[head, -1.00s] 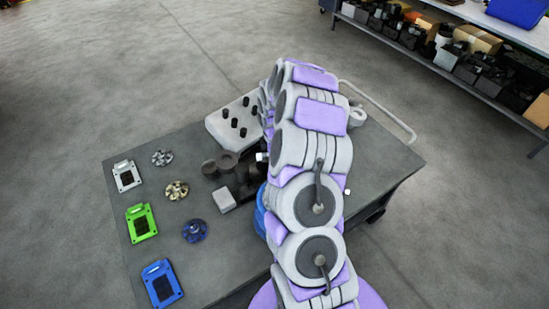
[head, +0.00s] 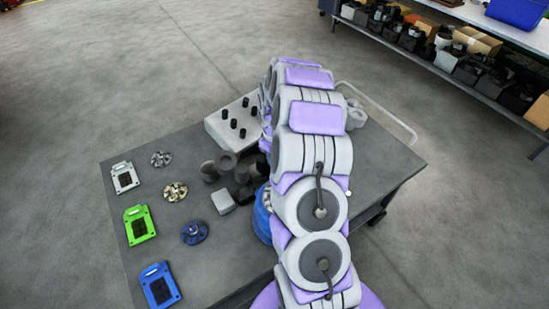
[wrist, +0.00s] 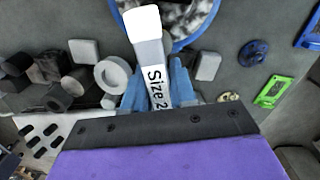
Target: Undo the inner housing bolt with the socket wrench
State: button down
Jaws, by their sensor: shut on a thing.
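My gripper (wrist: 157,90) is shut on the socket wrench (wrist: 149,50), a pale tool with "Size 2" lettering on its shaft, between its blue fingers. The wrench's white end points toward the top of the wrist view. It overlaps the blue round housing (wrist: 178,44) with a grey metallic inside. I cannot tell whether it touches it. The housing also shows in the head view (head: 262,222), partly behind my arm. The inner bolt cannot be made out.
The table (head: 235,258) holds a pale block with several black pegs (head: 222,124), dark cylinders (head: 227,163), and a small grey block (head: 223,201). At left lie a white plate (head: 124,177), a green plate (head: 139,225), a blue plate (head: 159,287) and several round parts (head: 194,232).

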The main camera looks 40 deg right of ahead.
jog(key=m, duration=0.7)
jog(key=shift+m+b, duration=0.3)
jog(key=shift+b, duration=0.1)
jog(key=m, duration=0.4)
jog(key=shift+d, duration=0.1)
jog(key=m, duration=0.3)
jog(key=shift+w+m, duration=0.1)
jog(key=shift+m, duration=0.2)
jog(key=shift+f, duration=0.15)
